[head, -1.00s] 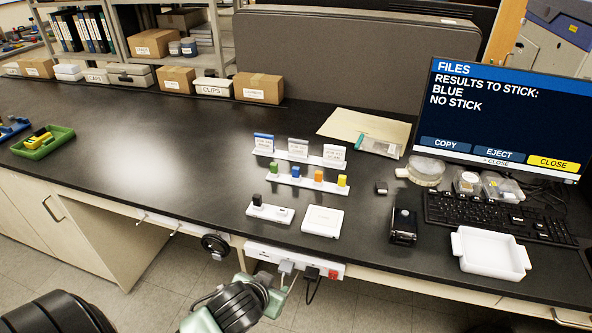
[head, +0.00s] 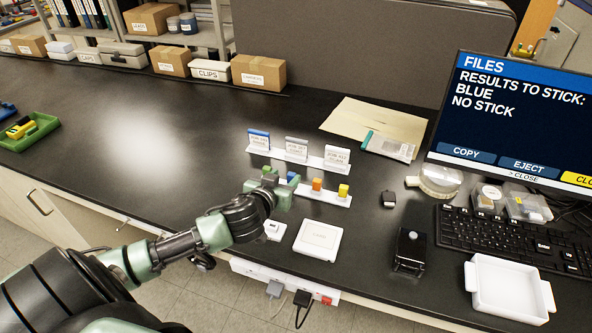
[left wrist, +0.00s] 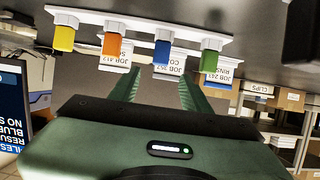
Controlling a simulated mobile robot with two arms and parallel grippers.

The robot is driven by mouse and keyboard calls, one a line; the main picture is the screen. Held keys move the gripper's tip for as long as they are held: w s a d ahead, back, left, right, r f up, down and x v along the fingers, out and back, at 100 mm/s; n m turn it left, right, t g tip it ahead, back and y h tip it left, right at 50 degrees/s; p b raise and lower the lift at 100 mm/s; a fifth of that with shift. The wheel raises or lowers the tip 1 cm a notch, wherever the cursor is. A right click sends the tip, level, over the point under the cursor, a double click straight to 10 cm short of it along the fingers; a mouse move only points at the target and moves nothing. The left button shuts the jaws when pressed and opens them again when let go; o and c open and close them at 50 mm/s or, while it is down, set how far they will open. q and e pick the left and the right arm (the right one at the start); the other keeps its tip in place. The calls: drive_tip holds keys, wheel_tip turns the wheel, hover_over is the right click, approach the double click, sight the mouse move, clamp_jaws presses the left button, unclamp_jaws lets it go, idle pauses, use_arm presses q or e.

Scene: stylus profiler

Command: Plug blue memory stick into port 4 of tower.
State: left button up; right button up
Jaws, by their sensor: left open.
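The blue memory stick (head: 293,177) stands in a white rack between the green stick and the orange stick (head: 317,184). It also shows in the left wrist view (left wrist: 162,54), roughly between my fingertips but beyond them. My left gripper (head: 281,184) is open and empty, just in front of the rack. In the left wrist view its two fingers (left wrist: 157,78) point at the blue stick without visibly touching it. The green stick (left wrist: 209,60) is close beyond the right finger there. My right gripper is out of view. I cannot make out a tower with numbered ports.
A yellow stick (head: 344,190) stands at the rack's right end. Labelled cards (head: 296,149) stand behind. A white box (head: 318,240), a black device (head: 410,250) and a white tray (head: 512,290) lie to the right. The monitor (head: 515,120) reads "BLUE, NO STICK".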

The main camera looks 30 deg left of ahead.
sight(291, 175)
use_arm(q)
drive_tip(key=shift+w+a+f+p, duration=0.15)
drive_tip(key=shift+w+f+p, duration=0.15)
drive_tip(key=shift+w, duration=0.25)
drive_tip(key=shift+w+f, duration=0.15)
drive_tip(key=shift+w, duration=0.2)
drive_tip(key=x, duration=0.1)
drive_tip(key=p+x, duration=0.1)
drive_tip(key=x, duration=0.1)
drive_tip(key=shift+w+f, duration=0.1)
drive_tip(key=shift+f, duration=0.25)
drive_tip(key=shift+w+f, duration=0.2)
drive_tip(key=shift+w, duration=0.1)
drive_tip(key=shift+s+a, duration=0.1)
drive_tip(key=c, duration=1)
clamp_jaws()
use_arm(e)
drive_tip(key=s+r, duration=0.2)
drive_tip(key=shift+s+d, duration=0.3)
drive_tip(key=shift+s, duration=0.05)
